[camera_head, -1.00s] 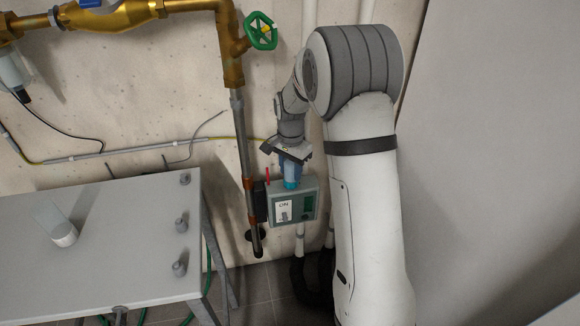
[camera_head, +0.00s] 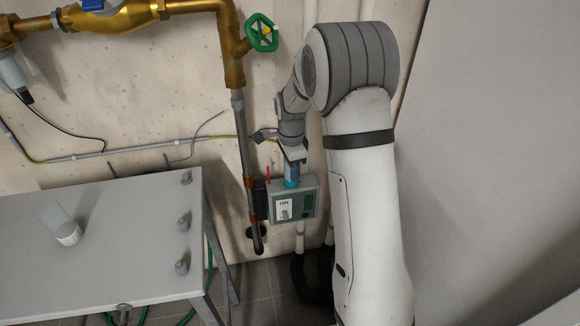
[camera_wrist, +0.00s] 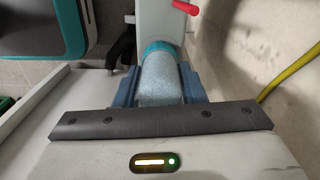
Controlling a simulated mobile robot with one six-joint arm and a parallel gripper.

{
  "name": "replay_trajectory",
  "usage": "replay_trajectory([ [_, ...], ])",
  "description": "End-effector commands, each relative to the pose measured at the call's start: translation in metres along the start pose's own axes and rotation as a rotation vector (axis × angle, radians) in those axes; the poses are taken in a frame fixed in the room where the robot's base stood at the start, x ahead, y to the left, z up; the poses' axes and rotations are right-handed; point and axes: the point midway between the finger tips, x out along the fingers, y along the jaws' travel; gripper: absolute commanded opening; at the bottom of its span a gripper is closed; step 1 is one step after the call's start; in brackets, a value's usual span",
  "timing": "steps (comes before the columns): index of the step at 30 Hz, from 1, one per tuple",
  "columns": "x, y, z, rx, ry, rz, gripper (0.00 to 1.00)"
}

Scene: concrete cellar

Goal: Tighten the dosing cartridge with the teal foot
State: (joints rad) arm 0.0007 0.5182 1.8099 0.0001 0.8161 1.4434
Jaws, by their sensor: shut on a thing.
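The dosing cartridge (camera_wrist: 162,82) is a pale blue cylinder with a teal foot (camera_wrist: 160,48). In the wrist view my gripper (camera_wrist: 160,86) has its two blue jaws shut on the cylinder, one on each side. The teal foot meets the pale housing of the grey dosing box (camera_wrist: 162,20); the joint itself is not clear. In the head view the cartridge (camera_head: 291,177) stands upright at the top of the grey box (camera_head: 280,190), with my gripper (camera_head: 291,164) above it. The box has an "ON" label and a red lever (camera_head: 268,174) beside it.
A pipe (camera_head: 243,150) with a green valve wheel (camera_head: 262,32) runs down close left of the box. A yellow cable (camera_wrist: 295,70) hangs along the wall.

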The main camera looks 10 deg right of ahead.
Motion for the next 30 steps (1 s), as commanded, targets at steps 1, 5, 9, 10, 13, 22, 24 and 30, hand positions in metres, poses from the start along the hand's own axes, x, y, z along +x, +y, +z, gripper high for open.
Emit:
replay_trajectory([
  [1, -0.006, -0.004, -0.001, 0.001, 0.002, -0.013, 0.07],
  [5, -0.006, -0.004, -0.001, -0.001, 0.002, -0.014, 0.37],
  [9, -0.005, -0.003, -0.001, -0.002, 0.002, -0.012, 0.49],
  [10, -0.004, -0.003, -0.001, -0.002, 0.002, -0.011, 0.51],
  [13, -0.003, -0.002, -0.001, -0.003, 0.001, -0.008, 0.59],
  [22, -0.004, -0.001, 0.0, -0.003, 0.001, -0.005, 0.62],
  [24, -0.011, -0.001, 0.0, -0.003, 0.001, -0.005, 0.62],
  [30, -0.045, -0.002, -0.001, -0.003, 0.001, -0.008, 0.62],
])
